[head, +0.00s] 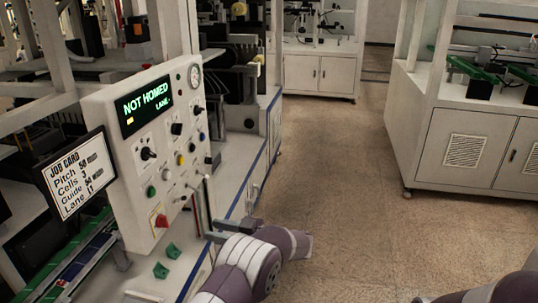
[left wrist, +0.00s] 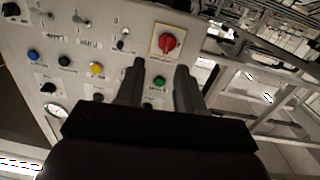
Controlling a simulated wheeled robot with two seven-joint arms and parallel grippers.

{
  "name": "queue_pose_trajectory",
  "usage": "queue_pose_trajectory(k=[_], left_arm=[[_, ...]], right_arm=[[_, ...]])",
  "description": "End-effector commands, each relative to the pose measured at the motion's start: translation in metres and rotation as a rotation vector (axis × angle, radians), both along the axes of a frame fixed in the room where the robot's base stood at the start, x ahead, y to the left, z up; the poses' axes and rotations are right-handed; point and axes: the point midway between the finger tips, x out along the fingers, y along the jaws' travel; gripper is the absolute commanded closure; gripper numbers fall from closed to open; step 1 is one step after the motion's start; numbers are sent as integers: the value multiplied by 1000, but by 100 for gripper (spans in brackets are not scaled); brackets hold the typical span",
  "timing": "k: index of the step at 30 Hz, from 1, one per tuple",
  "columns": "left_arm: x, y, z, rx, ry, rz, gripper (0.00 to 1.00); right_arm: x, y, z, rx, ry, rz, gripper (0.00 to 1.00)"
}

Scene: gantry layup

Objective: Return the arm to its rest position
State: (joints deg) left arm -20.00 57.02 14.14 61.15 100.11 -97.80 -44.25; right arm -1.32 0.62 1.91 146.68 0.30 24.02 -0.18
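My left arm (head: 255,262) reaches in from the bottom of the head view, in front of the control panel (head: 128,186). My left gripper (head: 213,230) is at the panel's lower right side. In the left wrist view its two dark fingers (left wrist: 160,70) stand apart with nothing between them. The panel face lies beyond them, with a green button (left wrist: 159,82) seen through the gap and a red knob (left wrist: 168,43) above. I cannot tell how far the fingertips are from the panel. Part of my right arm (head: 495,292) shows at the bottom right; its gripper is out of view.
The panel's display (head: 146,104) reads "NOT HOMED". A job card (head: 76,174) stands left of the panel, by the machine frame. White cabinets stand at the back (head: 320,75) and right (head: 468,150). The floor (head: 345,190) between is clear.

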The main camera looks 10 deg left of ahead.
Motion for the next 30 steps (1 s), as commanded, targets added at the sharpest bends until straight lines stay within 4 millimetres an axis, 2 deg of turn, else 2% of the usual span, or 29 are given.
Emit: queue_pose_trajectory(k=[2, 3, 5, 6, 7, 8, 9, 11, 12, 14, 15, 18, 19, 21, 22, 25, 30], left_arm=[[32, -7, -18, -64, -53, -185, 63], [54, -18, -37, -112, -51, -346, 63], [82, -47, -56, -227, -15, -629, 63], [89, -69, -68, -334, 43, -813, 63], [85, -87, -76, -420, 111, -939, 63], [72, -102, -84, -514, 194, -1047, 63], [42, -118, -94, -641, 335, -1164, 63], [-21, -126, -104, -804, 563, -1262, 63], [-63, -123, -105, -883, 703, -1287, 63], [-123, -111, -103, -968, 889, -1290, 63], [-160, -100, -99, -1005, 999, -1279, 63], [-236, -71, -83, -1045, 1208, -1240, 63], [-253, -62, -78, -1043, 1252, -1232, 63], [-282, -44, -65, -1012, 1291, -1228, 63], [-286, -40, -59, -998, 1275, -1229, 63], [-280, -34, -45, -973, 1204, -1230, 63], [-279, -32, -43, -970, 1195, -1229, 63]], right_arm=[[0, 0, 0, 0, 0, 0, 38], [0, 0, 0, 0, 0, 0, 38], [0, 0, 0, 0, 0, 0, 38], [0, 0, 0, 0, 0, 0, 38], [0, 0, 0, 0, 0, 0, 38], [0, 0, 0, 0, 0, 0, 38], [0, 0, 0, 0, 0, 0, 38], [0, 0, 0, 0, 0, 0, 38], [0, 0, 0, 0, 0, 0, 38], [0, 0, 0, 0, 0, 0, 38], [0, 0, 0, 0, 0, 0, 38], [0, 0, 0, 0, 0, 0, 38], [0, 0, 0, 0, 0, 0, 38], [0, 0, 0, 0, 0, 0, 38], [0, 0, 0, 0, 0, 0, 38], [0, 0, 0, 0, 0, 0, 38], [0, 0, 0, 0, 0, 0, 38]])
